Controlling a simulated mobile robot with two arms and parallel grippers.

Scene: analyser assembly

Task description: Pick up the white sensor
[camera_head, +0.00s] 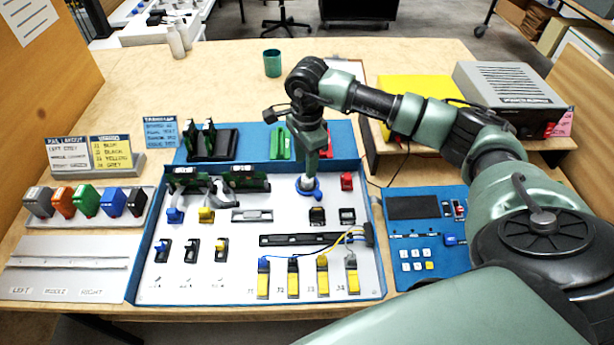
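A small round white piece (308,184), which looks like the white sensor, sits in a blue ring (311,193) in the upper right part of the blue-edged assembly tray (375,262). My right gripper (309,176) points straight down at this piece, its tip at or just above it. The gripper hides part of the piece. It is too small to tell whether the fingers are open or shut, or whether they touch it. My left gripper is not in view.
A red part (347,181) stands just right of the gripper. Green parts (280,143) stand behind it. Yellow-and-black connectors (322,277) with wires line the tray's front. A blue control panel (425,262) lies right, under my arm. A green cup (272,63) stands farther back on open table.

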